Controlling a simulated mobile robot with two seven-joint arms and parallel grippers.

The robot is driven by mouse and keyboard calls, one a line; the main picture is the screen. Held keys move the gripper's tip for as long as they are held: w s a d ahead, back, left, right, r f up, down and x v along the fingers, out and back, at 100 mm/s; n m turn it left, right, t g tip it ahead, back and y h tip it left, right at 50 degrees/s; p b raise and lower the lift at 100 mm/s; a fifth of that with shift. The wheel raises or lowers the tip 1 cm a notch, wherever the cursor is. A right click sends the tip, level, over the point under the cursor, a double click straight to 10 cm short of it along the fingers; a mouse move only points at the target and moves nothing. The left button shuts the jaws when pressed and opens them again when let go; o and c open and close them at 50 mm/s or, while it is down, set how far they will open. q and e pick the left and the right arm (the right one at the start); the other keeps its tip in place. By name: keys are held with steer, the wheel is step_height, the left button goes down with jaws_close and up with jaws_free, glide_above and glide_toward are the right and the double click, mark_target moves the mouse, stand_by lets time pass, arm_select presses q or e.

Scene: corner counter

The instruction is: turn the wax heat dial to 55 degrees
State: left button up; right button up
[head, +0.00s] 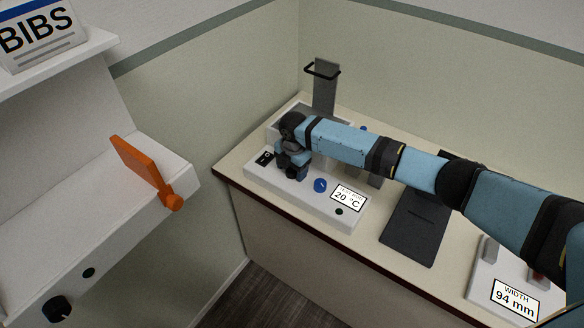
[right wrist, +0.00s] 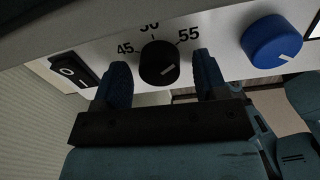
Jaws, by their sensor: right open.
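The wax heat dial (right wrist: 160,64) is a small black round knob on a white panel, with the marks 45, 50 and 55 around it in the right wrist view. A short white line on its face lies on the right side, roughly on the 55 side; its exact reading is hard to tell. My right gripper (right wrist: 163,82) is open, with one blue finger on each side of the dial and a gap visible at both sides. In the head view the right gripper (head: 289,166) is over the left part of the white unit (head: 300,192), largely hiding the dial. My left gripper is out of view.
A blue knob (head: 320,185) and a display reading 20 °C (head: 347,198) are right of the dial. A black rocker switch (right wrist: 75,72) is to its left. A dark plate (head: 415,228) and a 94 mm width display (head: 514,299) lie farther right. An orange lever (head: 140,165) stands left.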

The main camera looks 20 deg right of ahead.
steer(key=shift+r, duration=0.1)
step_height(320, 180, up, 14)
steer(key=b, duration=0.2)
steer(key=shift+s+d+f, duration=0.15)
steer(key=shift+s+f, duration=0.05)
steer(key=shift+s, duration=0.05)
steer(key=s+a+f+m+t+y, duration=0.25)
steer(key=s+a+f+m, duration=0.25)
steer(key=s+f, duration=0.3)
steer(key=s+a+f+m+t+y, duration=0.2)
steer(key=s+a+f+m+y, duration=0.25)
steer(key=f, duration=0.45)
steer(key=s+d+f+m+t+h, duration=0.1)
steer(key=s+d+m+t, duration=0.1)
steer(key=s, duration=0.5)
steer(key=s+d+f+m+t+h, duration=0.1)
steer(key=s+d+f+m+t, duration=0.1)
steer(key=s+d+m, duration=0.2)
steer(key=s+d+f+m+t+h, duration=0.1)
steer(key=s+d+m+t+h, duration=0.1)
steer(key=s+m, duration=0.4)
steer(key=s+d, duration=0.1)
steer(key=s, duration=0.3)
steer(key=shift+s+d+f, duration=0.3)
steer(key=shift+s+f, duration=0.05)
